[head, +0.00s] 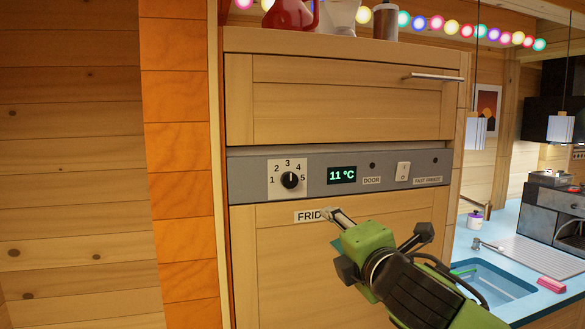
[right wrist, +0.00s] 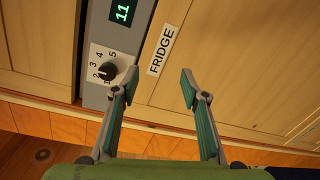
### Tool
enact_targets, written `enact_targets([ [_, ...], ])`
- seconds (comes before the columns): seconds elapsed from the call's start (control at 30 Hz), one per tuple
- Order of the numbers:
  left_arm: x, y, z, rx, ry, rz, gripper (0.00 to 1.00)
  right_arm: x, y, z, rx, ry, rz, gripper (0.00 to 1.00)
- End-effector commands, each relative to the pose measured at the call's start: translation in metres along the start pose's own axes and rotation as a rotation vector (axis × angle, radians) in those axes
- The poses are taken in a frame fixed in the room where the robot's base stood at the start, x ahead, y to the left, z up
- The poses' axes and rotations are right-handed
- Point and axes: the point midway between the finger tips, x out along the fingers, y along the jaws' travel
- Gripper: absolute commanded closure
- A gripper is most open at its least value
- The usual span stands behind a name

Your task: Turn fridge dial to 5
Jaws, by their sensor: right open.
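The fridge dial (head: 290,180) is a black round knob on a white plate marked 1 to 5, at the left of the grey control panel. In the right wrist view the dial (right wrist: 107,71) appears turned sideways, close beside the left fingertip. I cannot tell for sure which number it points at. My right gripper (head: 332,227) is below and right of the dial, in front of the FRIDGE label, and covers part of that label. In the right wrist view my right gripper (right wrist: 160,78) is open with nothing between its fingers. My left gripper is not in view.
A wooden drawer with a bar handle (head: 432,77) is above, and the wooden fridge door (head: 265,255) below. A blue counter with a sink (head: 490,280) stands at the right.

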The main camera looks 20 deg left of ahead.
Motion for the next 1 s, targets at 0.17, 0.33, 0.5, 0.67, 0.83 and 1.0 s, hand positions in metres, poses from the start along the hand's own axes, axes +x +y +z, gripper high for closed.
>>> enact_targets([
  [0.17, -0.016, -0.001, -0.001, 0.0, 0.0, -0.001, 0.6, -0.044, 0.073, -0.023, -0.271, 0.011, 0.072, 0.59],
  [0.33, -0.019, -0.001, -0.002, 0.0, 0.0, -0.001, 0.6, -0.058, 0.09, -0.031, -0.368, 0.01, 0.089, 0.59],
  [0.5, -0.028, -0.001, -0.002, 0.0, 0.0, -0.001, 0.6, -0.043, 0.093, -0.032, -0.372, 0.011, 0.087, 0.59],
  [0.67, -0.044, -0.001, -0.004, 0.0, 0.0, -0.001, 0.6, -0.014, 0.097, -0.032, -0.369, 0.01, 0.087, 0.59],
  [0.83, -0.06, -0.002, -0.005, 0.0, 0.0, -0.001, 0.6, 0.018, 0.1, -0.033, -0.368, 0.011, 0.087, 0.59],
  [1.0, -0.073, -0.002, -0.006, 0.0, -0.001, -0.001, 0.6, 0.046, 0.102, -0.034, -0.369, 0.011, 0.088, 0.59],
])
